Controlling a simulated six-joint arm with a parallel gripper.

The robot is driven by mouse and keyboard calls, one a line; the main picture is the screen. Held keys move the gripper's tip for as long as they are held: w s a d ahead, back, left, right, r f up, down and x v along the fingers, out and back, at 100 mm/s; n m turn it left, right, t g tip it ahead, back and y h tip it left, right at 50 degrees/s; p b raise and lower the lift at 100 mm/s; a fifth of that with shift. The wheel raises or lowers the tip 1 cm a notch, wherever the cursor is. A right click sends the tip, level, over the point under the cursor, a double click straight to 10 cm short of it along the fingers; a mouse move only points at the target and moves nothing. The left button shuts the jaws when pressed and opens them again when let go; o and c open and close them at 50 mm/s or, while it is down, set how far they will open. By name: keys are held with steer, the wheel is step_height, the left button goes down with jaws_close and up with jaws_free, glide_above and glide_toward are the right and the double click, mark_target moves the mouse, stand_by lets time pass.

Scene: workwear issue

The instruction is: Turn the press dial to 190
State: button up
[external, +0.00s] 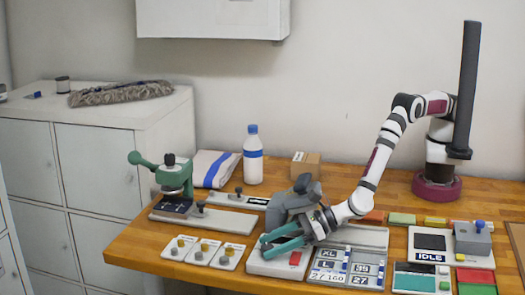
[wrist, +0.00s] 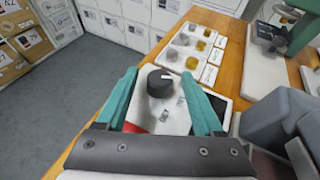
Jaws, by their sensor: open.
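The dial (wrist: 160,83) is a round black knob with a white mark on its top, standing on a white panel (wrist: 172,118). In the wrist view it lies between the two green fingers of my gripper (wrist: 158,76), with gaps on both sides. The number it points to is too small to read. In the external view my gripper (external: 268,242) is open, low over the white panel (external: 277,269), and its fingers hide the dial. A red patch (external: 295,258) shows on the panel there. A grey machine (external: 292,202) stands right behind the gripper.
A green lever press (external: 172,172) stands at the back left. Several small white cards with knobs (external: 209,253) lie left of the panel. A size display (external: 345,268) sits close to its right. A bottle (external: 252,157) and a cardboard box (external: 305,164) stand behind.

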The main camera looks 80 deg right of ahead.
jaws_close()
steer(key=shift+a+m+t+h, duration=0.15)
steer(key=shift+m+t+h, duration=0.15)
steer(key=shift+m+h, duration=0.3)
steer(key=m+h, duration=0.2)
steer(key=h, duration=0.1)
steer(key=shift+w+a+m+t, duration=0.1)
steer(key=shift+a+m+t, duration=0.05)
steer(key=shift+m+t, duration=0.25)
steer(key=shift+m+h, duration=0.3)
steer(key=shift+h, duration=0.2)
steer(key=shift+s, duration=0.2)
jaws_free()
steer(key=v, duration=1.5)
steer(key=shift+s+r, duration=0.2)
steer(key=shift+s, duration=0.15)
